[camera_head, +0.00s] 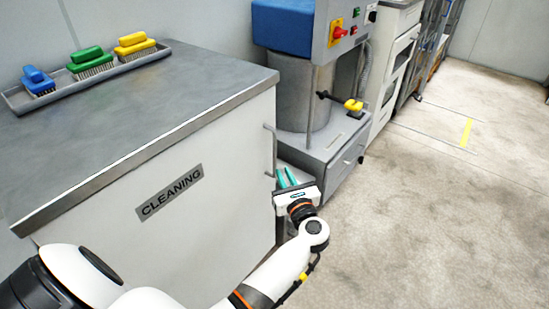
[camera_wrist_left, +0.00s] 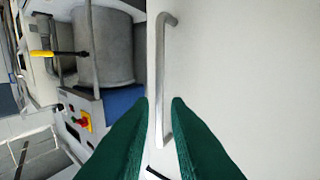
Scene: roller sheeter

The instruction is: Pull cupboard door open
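The cupboard (camera_head: 190,235) is a white-fronted unit marked CLEANING with a grey top. Its door (camera_head: 225,165) looks shut. A grey bar handle (camera_head: 273,150) stands upright at the door's right edge, and it also shows in the left wrist view (camera_wrist_left: 163,80). My left gripper (camera_head: 287,177), with green-teal fingers, is at the lower end of the handle. In the left wrist view the fingers (camera_wrist_left: 162,108) are apart, one on each side of the handle's lower part, with a narrow gap beside the bar. My right gripper is not in view.
A tray (camera_head: 105,78) with blue, green and yellow brushes lies on the cupboard top. A grey machine (camera_head: 305,95) with a drawer base (camera_head: 330,150) and a yellow-handled lever (camera_head: 353,104) stands just beyond the handle. The floor (camera_head: 430,220) at right is clear.

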